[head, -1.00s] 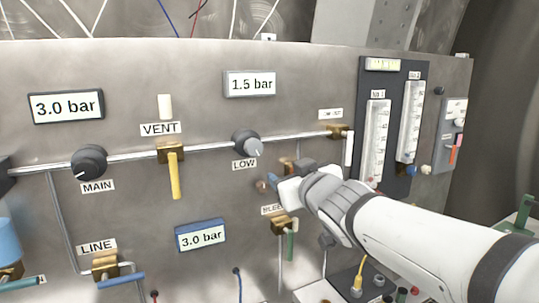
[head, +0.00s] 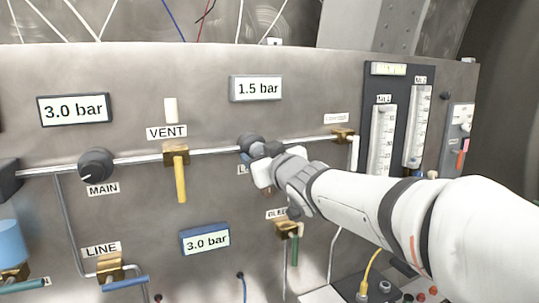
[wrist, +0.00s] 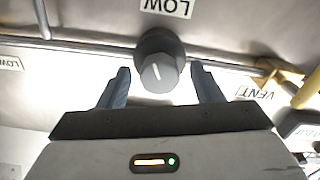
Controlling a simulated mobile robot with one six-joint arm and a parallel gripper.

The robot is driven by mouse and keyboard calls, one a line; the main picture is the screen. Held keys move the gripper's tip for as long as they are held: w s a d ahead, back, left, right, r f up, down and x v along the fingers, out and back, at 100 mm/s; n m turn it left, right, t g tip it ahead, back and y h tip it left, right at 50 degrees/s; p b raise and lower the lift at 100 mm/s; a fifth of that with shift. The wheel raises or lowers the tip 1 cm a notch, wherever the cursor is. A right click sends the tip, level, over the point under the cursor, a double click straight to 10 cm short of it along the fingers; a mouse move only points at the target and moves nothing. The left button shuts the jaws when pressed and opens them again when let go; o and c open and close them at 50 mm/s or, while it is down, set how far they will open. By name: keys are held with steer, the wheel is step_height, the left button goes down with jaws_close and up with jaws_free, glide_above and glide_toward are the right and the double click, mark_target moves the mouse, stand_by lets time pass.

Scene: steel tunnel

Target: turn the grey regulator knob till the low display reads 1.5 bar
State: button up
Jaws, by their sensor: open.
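The grey regulator knob (head: 250,143) sits on the pipe above the LOW label, which my gripper partly covers. In the wrist view the knob (wrist: 160,66) has a white pointer line, and the LOW label (wrist: 165,7) appears upside down. The low display (head: 257,88) above it reads 1.5 bar. My gripper (head: 256,163) is at the knob in the head view. In the wrist view my gripper (wrist: 160,70) is open, with one blue-grey finger on each side of the knob and a gap on both sides.
The MAIN knob (head: 96,166) is to the left, under a display (head: 74,110) reading 3.0 bar. The yellow VENT lever (head: 180,180) hangs between the knobs. A blue-framed display (head: 205,241) reads 3.0 bar. Flow tubes (head: 398,135) stand to the right.

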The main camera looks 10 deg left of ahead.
steer(key=c, duration=1)
steer(key=shift+m+p, duration=0.5)
steer(key=shift+m, duration=0.2)
steer(key=o, duration=1)
steer(key=shift+s+d, duration=0.1)
steer(key=v, duration=0.7)
steer(key=shift+s, duration=0.3)
steer(key=shift+d, duration=0.15)
